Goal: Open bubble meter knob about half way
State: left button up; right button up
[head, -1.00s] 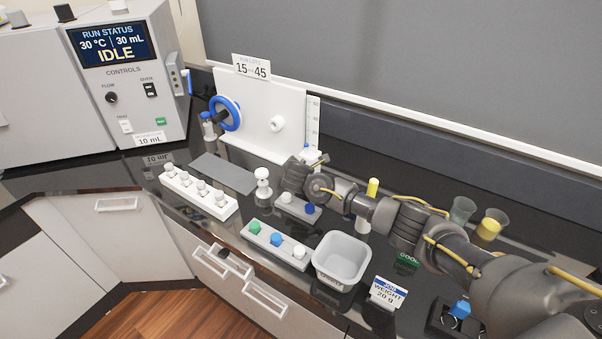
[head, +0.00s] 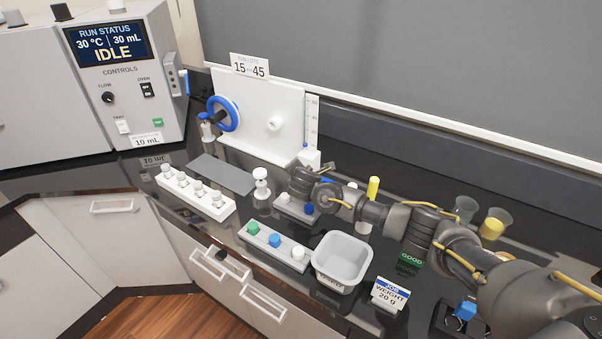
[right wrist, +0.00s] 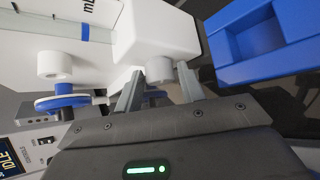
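The bubble meter's white block (head: 308,156) stands at the lower right of the upright white panel, beside a graduated strip (head: 312,118). The white block fills the upper middle of the right wrist view (right wrist: 155,35). A small pale round part (right wrist: 156,94), which may be the knob, shows below the block between my right fingers. My right gripper (right wrist: 160,86) has its fingers apart, around the block's lower end. I cannot tell if they touch it. In the head view my right gripper (head: 303,181) is just in front of the block, its fingertips hidden. My left gripper is out of view.
A blue wheel (head: 226,114) is on the panel's left. A white rack (head: 196,192) of vials, a button strip (head: 274,246) and a grey bin (head: 342,258) stand in front. A blue open part (right wrist: 265,40) is close to the right finger. The grey mat (head: 223,173) is bare.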

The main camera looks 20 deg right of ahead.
jog(key=shift+o, duration=1.1)
jog(key=shift+s, duration=0.1)
jog(key=b+v, duration=0.2)
jog(key=v, duration=0.8)
jog(key=shift+f, duration=0.1)
jog(key=shift+s+a+r, duration=0.1)
jog(key=shift+s+r, duration=0.15)
jog(key=shift+s, duration=0.05)
jog(key=shift+r, duration=0.1)
